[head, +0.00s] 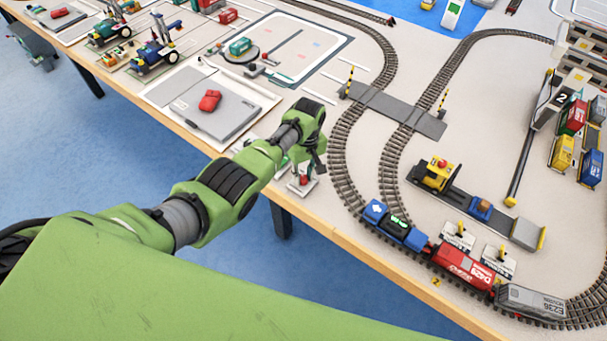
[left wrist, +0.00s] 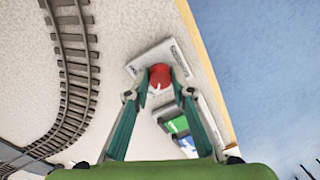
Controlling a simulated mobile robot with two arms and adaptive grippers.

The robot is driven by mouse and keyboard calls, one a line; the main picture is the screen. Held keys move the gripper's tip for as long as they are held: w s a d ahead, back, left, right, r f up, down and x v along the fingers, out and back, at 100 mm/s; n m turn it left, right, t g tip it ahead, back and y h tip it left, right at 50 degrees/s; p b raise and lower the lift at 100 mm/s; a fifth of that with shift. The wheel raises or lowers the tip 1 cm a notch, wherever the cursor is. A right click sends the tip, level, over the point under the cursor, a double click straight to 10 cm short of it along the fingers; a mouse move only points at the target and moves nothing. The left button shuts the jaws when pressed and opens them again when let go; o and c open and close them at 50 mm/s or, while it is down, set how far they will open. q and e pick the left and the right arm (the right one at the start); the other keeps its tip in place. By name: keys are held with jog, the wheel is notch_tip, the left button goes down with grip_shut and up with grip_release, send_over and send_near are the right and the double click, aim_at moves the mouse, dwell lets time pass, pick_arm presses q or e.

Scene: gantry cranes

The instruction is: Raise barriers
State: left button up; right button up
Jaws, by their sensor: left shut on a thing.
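My left gripper (head: 312,166) points down at the near table edge. In the left wrist view its fingers (left wrist: 160,88) are shut on a red knob (left wrist: 160,74). The knob stands on a small white base plate (left wrist: 150,58) with dark lettering. In the head view the red knob (head: 304,179) shows just below the gripper. Two yellow-and-black striped barriers (head: 349,81) (head: 442,101) stand roughly upright at the grey level crossing (head: 395,108). My right gripper is not in view.
The curved track (head: 343,150) passes close to the right of the gripper. A train with a blue wagon (head: 395,227) and a red wagon (head: 463,270) stands on the near track. A grey plate with a red object (head: 209,100) lies left. A yellow vehicle (head: 435,175) stands right.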

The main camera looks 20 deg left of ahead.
aim_at(305, 177)
pick_arm(q)
jog(key=shift+w, duration=0.1)
jog(key=o, duration=1.1)
notch_tip(305, 177, up, 12)
jog(key=shift+w+d, duration=0.2)
